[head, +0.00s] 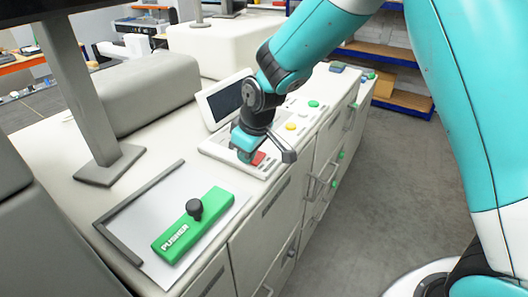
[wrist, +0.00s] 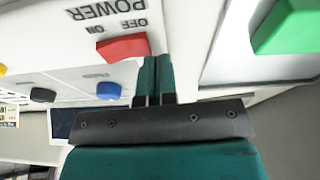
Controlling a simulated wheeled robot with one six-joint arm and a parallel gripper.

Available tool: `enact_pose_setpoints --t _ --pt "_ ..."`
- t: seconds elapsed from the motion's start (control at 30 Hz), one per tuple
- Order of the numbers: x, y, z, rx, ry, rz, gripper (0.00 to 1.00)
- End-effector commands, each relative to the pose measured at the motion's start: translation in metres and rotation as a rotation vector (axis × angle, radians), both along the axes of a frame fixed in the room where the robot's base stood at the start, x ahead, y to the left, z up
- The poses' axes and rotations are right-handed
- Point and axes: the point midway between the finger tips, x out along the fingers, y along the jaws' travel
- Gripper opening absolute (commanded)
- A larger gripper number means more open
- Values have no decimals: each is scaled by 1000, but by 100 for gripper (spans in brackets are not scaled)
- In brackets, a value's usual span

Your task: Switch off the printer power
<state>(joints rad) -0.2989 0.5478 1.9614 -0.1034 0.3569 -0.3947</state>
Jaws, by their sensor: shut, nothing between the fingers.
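The red power switch (head: 258,158) sits on the light control panel of the printer, below the tilted screen. In the wrist view the red switch (wrist: 122,47) lies just left of my fingertips, with upside-down labels POWER, OFF and ON beside it. OFF is at the end nearer my fingers. My gripper (head: 246,158) points down at the panel. Its two fingers (wrist: 154,62) are together and empty, beside the switch's OFF end. I cannot tell whether they touch it. In the head view my gripper hides part of the switch.
The tilted screen (head: 224,102) stands behind the panel. Yellow (head: 291,127) and green (head: 314,104) buttons lie farther along it. A green block marked PUSHER (head: 192,226) with a black knob lies on a plate nearer me. Grey floor is clear at right.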

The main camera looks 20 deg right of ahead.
Motion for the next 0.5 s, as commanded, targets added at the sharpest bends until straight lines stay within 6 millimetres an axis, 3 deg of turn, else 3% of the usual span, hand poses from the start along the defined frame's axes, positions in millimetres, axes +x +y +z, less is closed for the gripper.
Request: enact_pose_setpoints --t 0.17,0.5 --pt "3 -22 0 -2 2 -34 0" --pt "11 -29 4 -1 2 -28 0"
